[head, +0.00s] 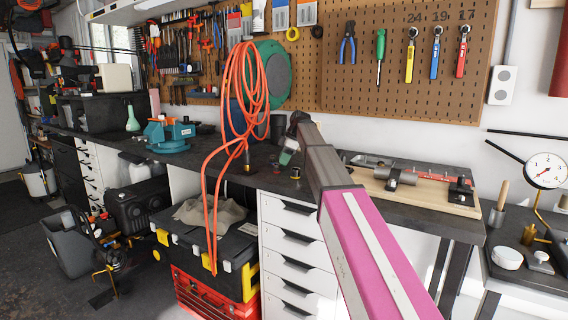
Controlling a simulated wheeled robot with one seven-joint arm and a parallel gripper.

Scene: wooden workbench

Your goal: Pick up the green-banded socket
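My gripper (286,157) hangs over the dark bench top, pointing down at the far end of my arm. It is small and partly hidden by my arm, so I cannot tell whether its fingers are open or shut. A greenish patch shows at its lower end, and I cannot tell whether this is part of the gripper or something behind it. A small dark socket-like piece (295,173) stands on the bench just below and right of the gripper. Its band colour is too small to make out. I cannot pick out a green-banded socket for certain.
An orange cable (247,95) hangs left of my gripper, down past the bench edge. A teal vise (169,134) stands farther left. A wooden board (430,192) with a metal fixture lies to the right. Drawers (290,215) are below, and a pegboard (400,95) is behind.

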